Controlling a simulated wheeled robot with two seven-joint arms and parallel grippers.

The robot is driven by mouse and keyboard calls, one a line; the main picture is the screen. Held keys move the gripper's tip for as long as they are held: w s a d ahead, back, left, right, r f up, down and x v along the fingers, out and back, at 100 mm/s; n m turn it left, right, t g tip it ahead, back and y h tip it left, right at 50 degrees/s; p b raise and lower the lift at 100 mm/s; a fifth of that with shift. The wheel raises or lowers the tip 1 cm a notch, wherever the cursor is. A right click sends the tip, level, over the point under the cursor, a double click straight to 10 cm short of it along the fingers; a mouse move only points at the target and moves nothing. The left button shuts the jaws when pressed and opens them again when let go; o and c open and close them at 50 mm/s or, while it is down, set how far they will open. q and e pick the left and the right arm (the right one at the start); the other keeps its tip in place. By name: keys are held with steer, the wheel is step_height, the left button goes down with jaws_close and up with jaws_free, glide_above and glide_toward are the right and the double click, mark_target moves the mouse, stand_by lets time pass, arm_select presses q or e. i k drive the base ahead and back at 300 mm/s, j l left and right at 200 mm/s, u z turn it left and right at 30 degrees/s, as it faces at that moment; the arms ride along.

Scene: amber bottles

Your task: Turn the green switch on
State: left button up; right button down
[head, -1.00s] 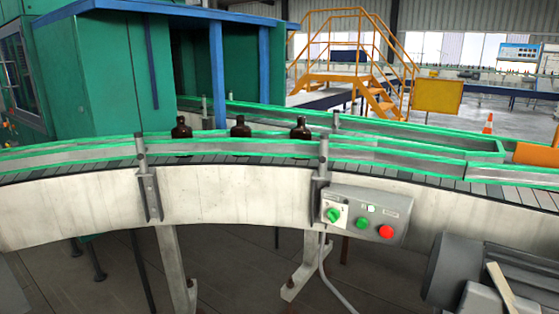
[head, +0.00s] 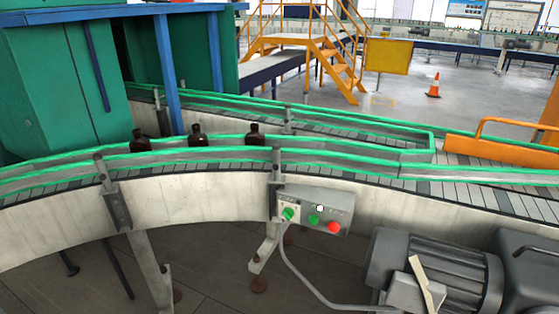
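The green switch (head: 288,214) is a rotary knob on a pale plate at the left end of a grey control box (head: 343,204). The box is mounted on the side of the curved conveyor (head: 190,203). To the right of the switch on the same box are a green button (head: 313,219), a small white element (head: 320,208) and a red button (head: 334,227). The exact angle of the switch is too small to tell. Neither of my grippers is in view.
Several brown bottles (head: 197,135) stand on the conveyor behind green rails. A grey motor (head: 440,265) sits at the lower right, close to the box. A cable (head: 302,280) hangs below the box. Orange stairs (head: 335,65) and a traffic cone (head: 434,85) are farther back.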

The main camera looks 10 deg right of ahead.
mark_target(288, 213)
steer(key=i+j, duration=0.2)
steer(key=j, duration=0.15)
steer(key=i+j, duration=0.15)
steer(key=j, duration=0.2)
steer(key=i+j+z, duration=0.1)
steer(key=j, duration=0.3)
steer(key=i, duration=0.1)
